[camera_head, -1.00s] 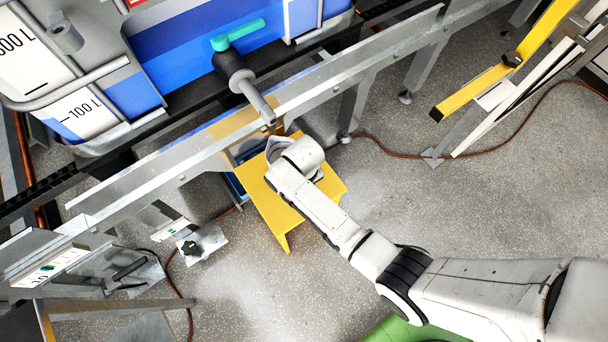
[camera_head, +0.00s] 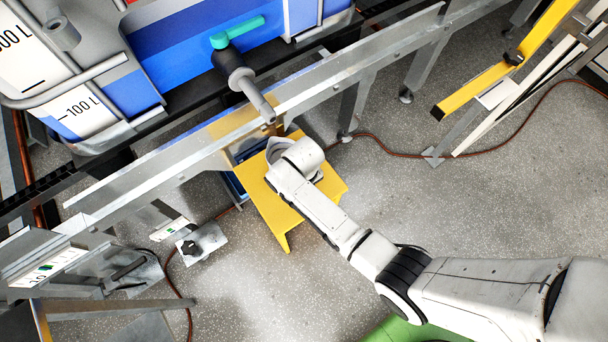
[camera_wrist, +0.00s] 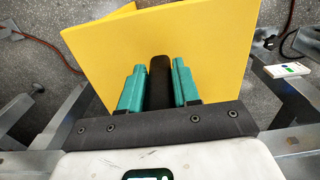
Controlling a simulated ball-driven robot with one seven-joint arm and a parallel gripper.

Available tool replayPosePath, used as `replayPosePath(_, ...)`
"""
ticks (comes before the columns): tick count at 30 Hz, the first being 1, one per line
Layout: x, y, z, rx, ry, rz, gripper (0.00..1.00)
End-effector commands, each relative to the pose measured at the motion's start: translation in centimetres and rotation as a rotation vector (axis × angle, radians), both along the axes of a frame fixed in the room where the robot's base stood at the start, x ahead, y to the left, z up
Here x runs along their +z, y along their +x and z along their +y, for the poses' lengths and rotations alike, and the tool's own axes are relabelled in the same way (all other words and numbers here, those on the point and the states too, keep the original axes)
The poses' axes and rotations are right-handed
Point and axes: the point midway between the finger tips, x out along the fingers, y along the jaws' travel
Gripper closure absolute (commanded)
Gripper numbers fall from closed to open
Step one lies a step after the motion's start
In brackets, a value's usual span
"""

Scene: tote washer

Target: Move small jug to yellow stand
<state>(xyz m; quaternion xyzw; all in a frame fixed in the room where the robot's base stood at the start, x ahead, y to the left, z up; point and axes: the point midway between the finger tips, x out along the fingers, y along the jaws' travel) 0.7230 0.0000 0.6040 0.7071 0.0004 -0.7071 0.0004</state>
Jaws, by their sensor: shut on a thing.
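The yellow stand (camera_head: 268,205) is on the floor beside the metal rail, below the tap. It also fills the upper middle of the wrist view (camera_wrist: 215,45). My gripper (camera_wrist: 159,85) is over the stand, with its teal fingers closed on a narrow dark piece (camera_wrist: 159,78), apparently part of the small jug. In the head view my white wrist covers most of the gripper and the held thing. A pale grey curved edge shows just left of the wrist; I cannot tell if it is the jug. Whether the jug touches the stand is hidden.
A tank with a teal-handled tap (camera_head: 243,85) stands behind the long metal rail (camera_head: 330,75), close to my wrist. A blue thing (camera_head: 235,185) is partly under the stand. A yellow post (camera_head: 490,82) and an orange cable cross the right. Grey floor is clear right of the stand.

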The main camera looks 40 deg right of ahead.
Motion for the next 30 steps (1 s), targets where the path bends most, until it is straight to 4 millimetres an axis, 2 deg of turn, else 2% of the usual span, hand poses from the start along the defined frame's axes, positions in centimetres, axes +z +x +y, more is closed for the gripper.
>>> replayPosePath(5,-0.21,0.01,0.0,0.0,0.0,0.0,1.0)
replayPosePath(6,-0.25,0.03,0.01,0.0,0.0,0.0,0.68)
replayPosePath(15,-0.25,0.0,0.01,0.0,0.0,0.0,0.39)
replayPosePath(20,-0.26,-0.01,0.01,0.0,0.0,0.0,0.39)
replayPosePath(30,-0.28,-0.03,0.0,0.0,0.0,0.0,0.07)
